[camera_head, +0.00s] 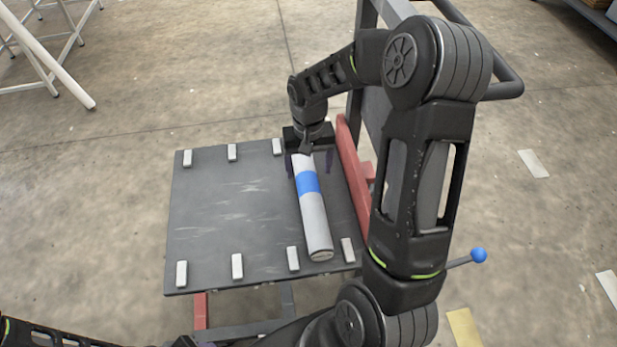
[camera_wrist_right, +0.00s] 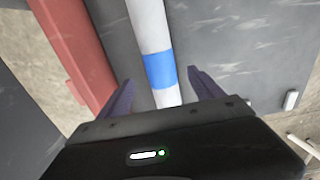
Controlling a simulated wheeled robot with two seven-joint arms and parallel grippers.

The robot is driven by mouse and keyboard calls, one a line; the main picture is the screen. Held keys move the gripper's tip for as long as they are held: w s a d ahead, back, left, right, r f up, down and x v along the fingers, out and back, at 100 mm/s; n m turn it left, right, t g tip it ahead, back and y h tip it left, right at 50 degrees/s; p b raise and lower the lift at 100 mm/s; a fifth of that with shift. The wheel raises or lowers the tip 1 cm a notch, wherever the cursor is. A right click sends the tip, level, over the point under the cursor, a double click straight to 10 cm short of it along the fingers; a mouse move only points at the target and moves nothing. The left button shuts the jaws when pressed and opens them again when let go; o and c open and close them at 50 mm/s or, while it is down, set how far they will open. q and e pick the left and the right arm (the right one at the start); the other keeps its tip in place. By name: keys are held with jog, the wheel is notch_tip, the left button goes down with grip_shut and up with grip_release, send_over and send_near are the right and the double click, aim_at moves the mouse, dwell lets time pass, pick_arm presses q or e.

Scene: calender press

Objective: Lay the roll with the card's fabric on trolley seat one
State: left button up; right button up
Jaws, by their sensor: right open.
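A pale grey roll (camera_head: 316,222) with a blue band lies on the dark trolley plate (camera_head: 225,210). Its near end is between the two rightmost near pegs (camera_head: 293,258); no seat numbers are readable. My right gripper (camera_head: 311,168) is at the roll's far end. Its fingers are open, one on each side of the roll, with visible gaps in the right wrist view (camera_wrist_right: 160,95). The roll (camera_wrist_right: 148,30) and its blue band show between them there. My left arm shows at the bottom left edge; at most a dark sliver of its gripper shows.
A red bar (camera_head: 352,180) and the trolley's grey upright frame (camera_head: 368,110) stand just right of the roll. A blue-knobbed lever (camera_head: 478,255) sticks out at the right. The plate left of the roll is bare between its peg rows. A white rack (camera_head: 45,55) stands far left.

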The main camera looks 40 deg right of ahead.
aim_at(309, 182)
jog(key=shift+r, duration=1.8)
